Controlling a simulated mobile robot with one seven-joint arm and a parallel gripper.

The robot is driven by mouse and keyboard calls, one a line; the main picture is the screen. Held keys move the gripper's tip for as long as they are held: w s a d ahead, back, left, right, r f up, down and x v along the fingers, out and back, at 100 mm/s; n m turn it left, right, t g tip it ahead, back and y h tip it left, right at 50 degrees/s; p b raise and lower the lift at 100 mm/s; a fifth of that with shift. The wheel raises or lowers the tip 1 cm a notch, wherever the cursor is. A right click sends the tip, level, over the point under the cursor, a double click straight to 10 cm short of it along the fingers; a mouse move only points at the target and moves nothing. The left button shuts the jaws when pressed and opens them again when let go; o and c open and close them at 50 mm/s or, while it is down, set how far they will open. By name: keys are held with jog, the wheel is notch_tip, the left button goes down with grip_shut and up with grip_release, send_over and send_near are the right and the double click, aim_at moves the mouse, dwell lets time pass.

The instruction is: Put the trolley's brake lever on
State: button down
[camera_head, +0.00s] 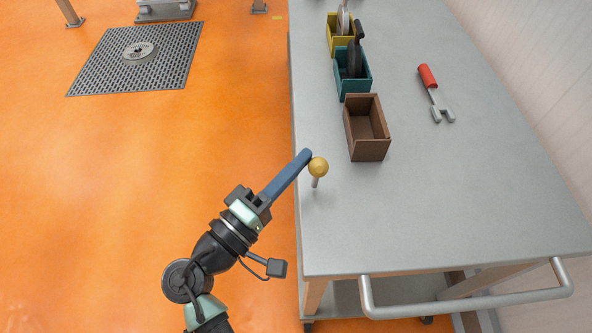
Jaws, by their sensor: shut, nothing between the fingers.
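The trolley (440,200) has a grey top and fills the right half of the view. The brake lever is a short pale rod with a yellow ball knob (318,168) near the left edge of the top. Its rod stands up with the knob at its upper end. My gripper (306,154) reaches in from the lower left with its long blue fingers shut and empty. The fingertips are right beside the knob, at its upper left. I cannot tell whether they touch it.
A brown open box (367,152) is just beyond the lever, with a teal bin (345,84) and a yellow bin (333,45) behind it. A red-handled tool (434,92) lies to the right. A push handle (465,308) runs along the near end. The near top is clear.

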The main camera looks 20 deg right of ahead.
jog(key=s+m+h+b, duration=0.1)
jog(key=b, duration=0.2)
jog(key=s+f+m+h+b, duration=0.1)
jog(key=b, duration=0.2)
jog(key=s+a+m+h+b, duration=0.1)
jog(key=m+b, duration=0.1)
jog(key=b, duration=0.2)
jog(key=shift+f, duration=0.25)
jog(key=shift+s+r+h+b, duration=0.1)
jog(key=shift+h+b, duration=0.2)
jog(key=shift+h, duration=0.1)
